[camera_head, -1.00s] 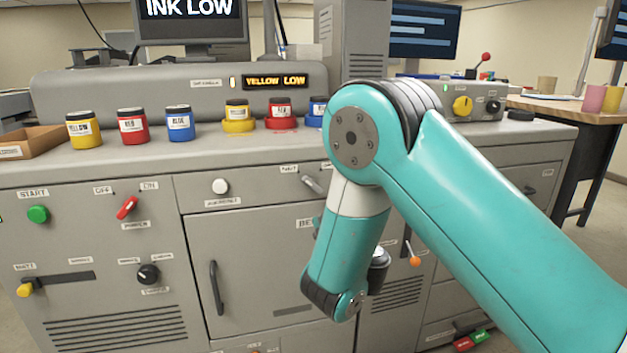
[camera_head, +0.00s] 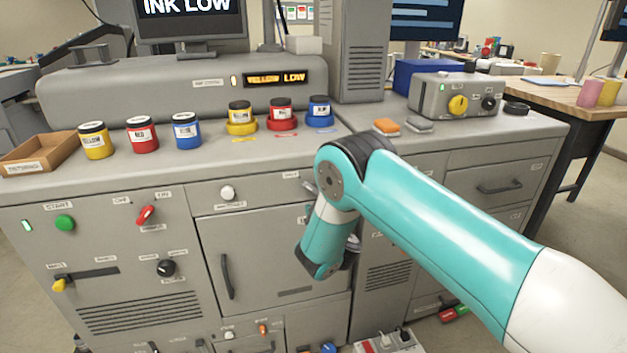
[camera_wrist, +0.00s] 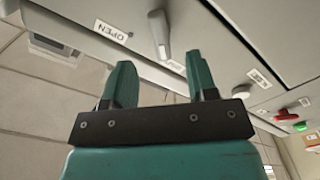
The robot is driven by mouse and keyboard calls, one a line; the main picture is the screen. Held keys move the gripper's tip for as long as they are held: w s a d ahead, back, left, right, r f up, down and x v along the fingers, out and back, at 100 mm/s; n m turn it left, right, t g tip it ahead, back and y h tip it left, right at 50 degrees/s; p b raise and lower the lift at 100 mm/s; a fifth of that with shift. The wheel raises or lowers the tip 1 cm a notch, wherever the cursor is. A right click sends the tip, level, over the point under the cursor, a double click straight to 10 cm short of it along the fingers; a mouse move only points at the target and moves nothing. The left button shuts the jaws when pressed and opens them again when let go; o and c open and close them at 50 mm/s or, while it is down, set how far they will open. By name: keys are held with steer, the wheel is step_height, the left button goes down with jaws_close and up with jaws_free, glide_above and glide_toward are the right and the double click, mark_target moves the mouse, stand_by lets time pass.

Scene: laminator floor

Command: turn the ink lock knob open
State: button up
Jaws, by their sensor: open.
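The ink lock knob (camera_wrist: 158,35) is a grey lever-shaped handle on the grey machine front in the wrist view. An OPEN label (camera_wrist: 111,32), upside down, is to its left, and a smaller unreadable label (camera_wrist: 175,66) is by its tip. The lever points down in the picture, away from the OPEN label. My gripper (camera_wrist: 160,82) is open and empty, its two teal fingers apart below the lever and not visibly touching it. In the head view the knob (camera_head: 309,187) is only partly seen beside my arm, which hides most of my gripper.
The display reads YELLOW LOW (camera_head: 275,78). A red power switch (camera_head: 146,215) and green start button (camera_head: 65,223) are on the front at left.

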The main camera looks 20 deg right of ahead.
mark_target(311, 188)
steer(key=shift+w+p, duration=1.05)
steer(key=shift+w, duration=2.2)
steer(key=c, duration=0.9)
